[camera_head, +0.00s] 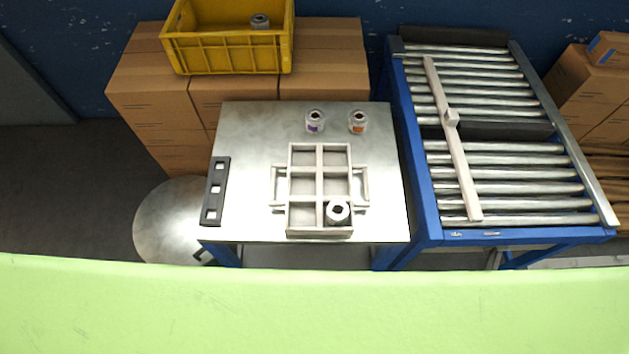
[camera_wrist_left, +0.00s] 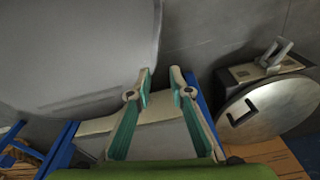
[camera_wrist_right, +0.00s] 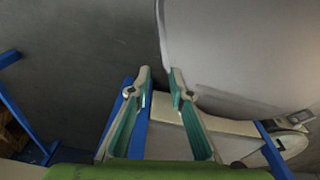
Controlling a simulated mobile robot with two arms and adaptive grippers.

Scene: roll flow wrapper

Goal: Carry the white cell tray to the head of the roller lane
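The white cell tray (camera_head: 320,171) lies on the metal table (camera_head: 250,135), with a handle loop on its left and right sides. It has several cells in two columns. A grey-white roll with a dark square hole (camera_head: 338,211) sits in its front right cell; the other cells look empty. The roller lane (camera_head: 500,160) stands to the right of the table on a blue frame. Neither gripper shows in the head view. My left gripper (camera_wrist_left: 161,75) and my right gripper (camera_wrist_right: 158,75) have their fingers apart with nothing between them, away from the tray.
A black rack (camera_head: 216,190) lies at the table's left. A pale bar (camera_head: 456,150) lies across the rollers. A yellow crate (camera_head: 228,50) sits on cartons behind.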

